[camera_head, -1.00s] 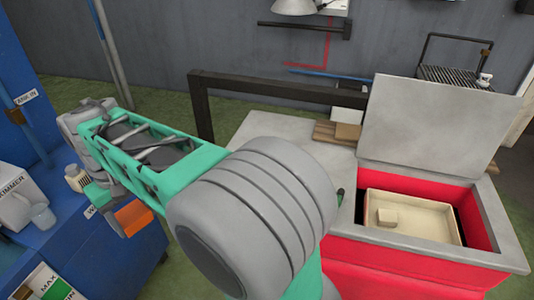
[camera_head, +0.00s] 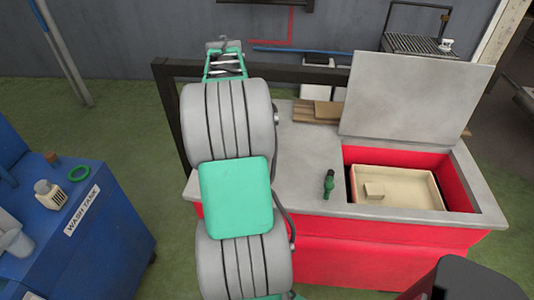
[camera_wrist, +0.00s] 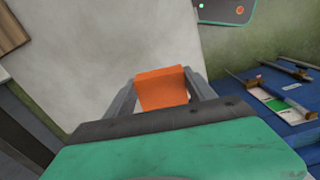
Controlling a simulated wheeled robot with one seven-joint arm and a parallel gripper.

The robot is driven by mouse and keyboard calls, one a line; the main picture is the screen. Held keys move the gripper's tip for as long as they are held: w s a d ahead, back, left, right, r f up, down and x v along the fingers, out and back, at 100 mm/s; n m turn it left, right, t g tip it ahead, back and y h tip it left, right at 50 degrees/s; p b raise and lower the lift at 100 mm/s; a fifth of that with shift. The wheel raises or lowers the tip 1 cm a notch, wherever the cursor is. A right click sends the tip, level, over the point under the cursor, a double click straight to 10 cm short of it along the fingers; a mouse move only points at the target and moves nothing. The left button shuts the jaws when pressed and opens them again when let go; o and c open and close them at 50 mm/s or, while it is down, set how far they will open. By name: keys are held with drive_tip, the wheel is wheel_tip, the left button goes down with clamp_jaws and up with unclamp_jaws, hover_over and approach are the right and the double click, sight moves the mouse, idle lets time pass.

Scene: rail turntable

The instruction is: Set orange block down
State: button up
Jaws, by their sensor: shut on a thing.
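The orange block (camera_wrist: 162,88) shows in the wrist view, held between the two fingers of my gripper (camera_wrist: 160,97). My gripper is shut on it. A pale flat surface (camera_wrist: 100,45) lies beyond the block, and I see no contact between them. In the head view my own arm fills the middle, and the gripper and block are hidden behind it.
The red bench with a grey top (camera_head: 300,185) stands right of my arm, its lid (camera_head: 415,100) raised. A cream tray (camera_head: 420,185) with a small block (camera_head: 375,190) sits inside. A blue wash tank (camera_head: 90,225) stands left.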

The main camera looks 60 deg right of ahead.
drive_tip(key=s+d+f+n, duration=0.1)
drive_tip(key=s+d+f, duration=0.1)
drive_tip(key=s+d, duration=1)
drive_tip(key=w+a+f+p, duration=0.1)
drive_tip(key=w+a+f, duration=0.1)
drive_tip(key=w+f, duration=0.1)
drive_tip(key=w+a+f+p, duration=0.1)
drive_tip(key=w+a+f, duration=0.2)
drive_tip(key=f, duration=0.1)
drive_tip(key=w+a+f+p, duration=0.1)
drive_tip(key=w+a+f, duration=0.2)
drive_tip(key=w, duration=0.1)
drive_tip(key=shift+a+f+p, duration=0.2)
drive_tip(key=shift+a+p, duration=0.05)
drive_tip(key=shift+p, duration=0.15)
wheel_tip(320, 180, down, 3)
drive_tip(key=shift+d+r+p, duration=0.15)
drive_tip(key=shift+r+p, duration=0.05)
drive_tip(key=shift+p, duration=0.35)
drive_tip(key=shift+f, duration=0.35)
drive_tip(key=o, duration=1.4)
